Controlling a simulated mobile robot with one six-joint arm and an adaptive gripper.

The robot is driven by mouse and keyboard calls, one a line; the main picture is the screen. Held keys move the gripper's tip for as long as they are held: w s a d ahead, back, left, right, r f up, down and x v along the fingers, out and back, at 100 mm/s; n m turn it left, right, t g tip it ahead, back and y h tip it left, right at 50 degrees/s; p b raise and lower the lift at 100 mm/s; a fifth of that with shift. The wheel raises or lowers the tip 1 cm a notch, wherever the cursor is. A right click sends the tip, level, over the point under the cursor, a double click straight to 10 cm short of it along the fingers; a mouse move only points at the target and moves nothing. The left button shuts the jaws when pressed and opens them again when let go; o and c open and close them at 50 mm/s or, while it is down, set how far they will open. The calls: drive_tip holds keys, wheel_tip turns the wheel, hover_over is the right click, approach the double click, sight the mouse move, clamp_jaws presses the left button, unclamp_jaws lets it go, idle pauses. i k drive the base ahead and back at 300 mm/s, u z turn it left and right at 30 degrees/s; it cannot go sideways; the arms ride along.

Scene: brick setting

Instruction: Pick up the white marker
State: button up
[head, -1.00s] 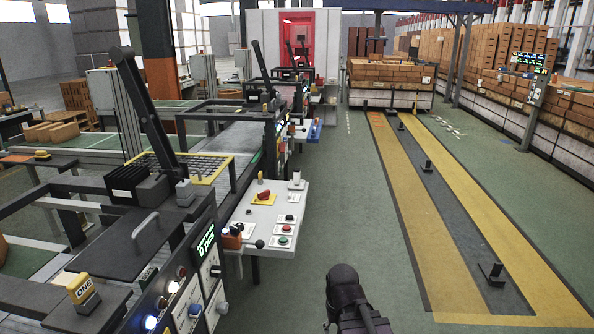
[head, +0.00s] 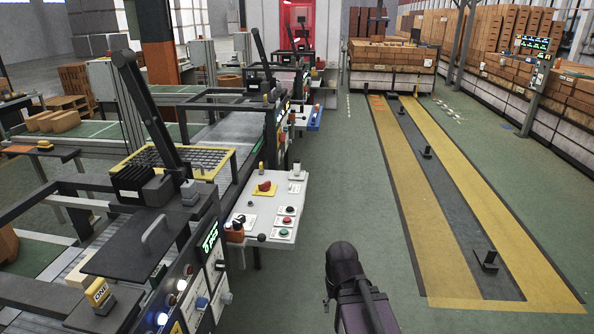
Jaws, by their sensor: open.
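I cannot make out a white marker in the head view. A white control panel (head: 252,207) stands left of centre and carries a red button (head: 265,187), a green button (head: 283,232) and other small items too small to name for certain. Part of my dark arm rises from the bottom edge, right of the panel and apart from it. My gripper's fingers do not show.
A machine line with dark frames fills the left side. A yellow-edged grid tray (head: 235,158) lies on it. Green floor (head: 345,190) is open right of the panel. A yellow-striped track (head: 408,170) holds low black posts. Brick stacks (head: 395,52) stand at the back.

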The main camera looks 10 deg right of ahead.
sight(297, 162)
drive_tip(key=z, duration=0.15)
drive_tip(key=i, duration=2.1)
drive_tip(key=u, duration=0.3)
